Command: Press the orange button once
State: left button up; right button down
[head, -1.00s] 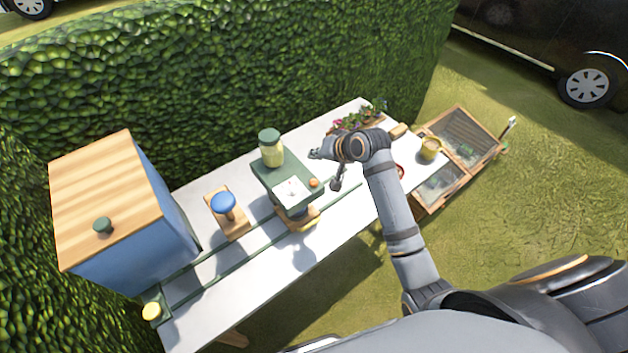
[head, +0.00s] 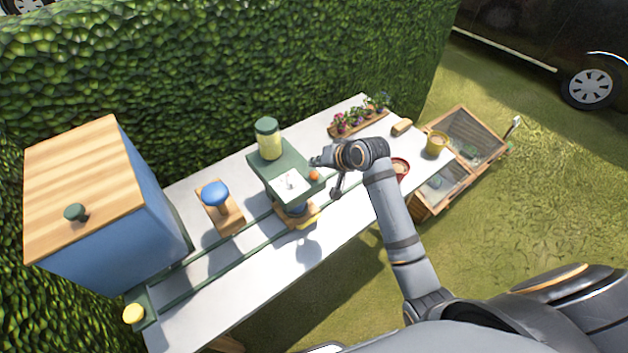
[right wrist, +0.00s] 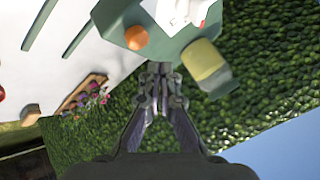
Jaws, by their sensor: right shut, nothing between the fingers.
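The orange button (head: 315,175) sits on the right corner of the top of a green machine (head: 262,168). It also shows in the right wrist view (right wrist: 136,37), just ahead and a little left of the fingertips. My right gripper (head: 316,161) is shut and empty, close to the button and apart from it in the picture. Its closed fingertips also show in the right wrist view (right wrist: 159,68). The machine carries a jar with a green lid (head: 268,138) and a white panel (head: 289,184). My left gripper is not in view.
A hedge stands behind.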

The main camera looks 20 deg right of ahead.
jog(key=shift+f, duration=0.6)
jog(key=shift+f, duration=0.1)
dwell(0.9)
jog(key=shift+f, duration=0.3)
jog(key=shift+f, duration=0.7)
dwell(0.6)
jog(key=shift+r, duration=0.1)
jog(key=shift+r+p, duration=0.95)
jog(key=shift+p, duration=0.25)
